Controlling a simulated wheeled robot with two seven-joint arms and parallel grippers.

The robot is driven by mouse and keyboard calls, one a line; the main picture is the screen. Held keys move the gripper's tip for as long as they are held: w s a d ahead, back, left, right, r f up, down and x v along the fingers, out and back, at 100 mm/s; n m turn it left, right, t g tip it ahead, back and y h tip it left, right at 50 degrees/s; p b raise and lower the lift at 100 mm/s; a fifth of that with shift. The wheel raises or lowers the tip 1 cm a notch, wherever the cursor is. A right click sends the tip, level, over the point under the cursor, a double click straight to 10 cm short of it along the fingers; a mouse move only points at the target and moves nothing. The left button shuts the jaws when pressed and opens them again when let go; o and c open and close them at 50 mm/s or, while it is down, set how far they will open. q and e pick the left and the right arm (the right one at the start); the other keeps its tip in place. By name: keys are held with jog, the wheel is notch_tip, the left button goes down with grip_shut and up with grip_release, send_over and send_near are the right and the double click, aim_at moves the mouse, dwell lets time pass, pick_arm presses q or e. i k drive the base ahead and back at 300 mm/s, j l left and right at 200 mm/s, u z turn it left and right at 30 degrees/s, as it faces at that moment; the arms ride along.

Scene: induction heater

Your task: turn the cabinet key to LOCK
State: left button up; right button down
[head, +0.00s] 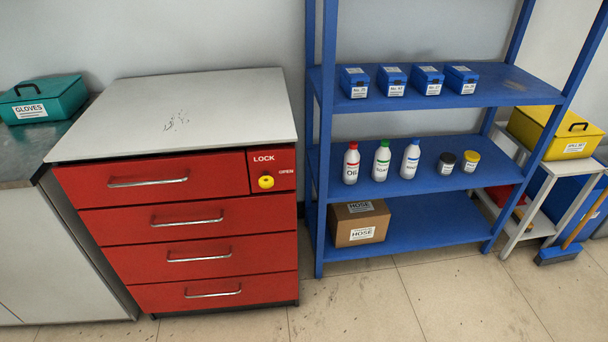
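A red drawer cabinet (110,223) with a pale grey top stands left of centre. Its several drawers look shut. A yellow key knob (266,181) sits on a small red panel at the upper right of the cabinet front. The word LOCK is above the knob and the word OPEN is to its right. The knob is too small to tell which mark it points to. Neither of my grippers shows in the head view.
A blue shelf (420,234) stands right of the cabinet, holding blue boxes, bottles, jars and a cardboard hose box (359,223). A counter with a teal gloves case (42,99) adjoins the cabinet's left. The tiled floor (400,300) in front is clear.

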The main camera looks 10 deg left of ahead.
aim_at(266, 181)
jog(key=i+l, duration=0.1)
jog(key=l, duration=0.3)
jog(key=i+l, duration=0.1)
jog(key=l, duration=0.3)
jog(key=i+l, duration=0.1)
jog(key=l, duration=0.3)
jog(key=u, duration=0.05)
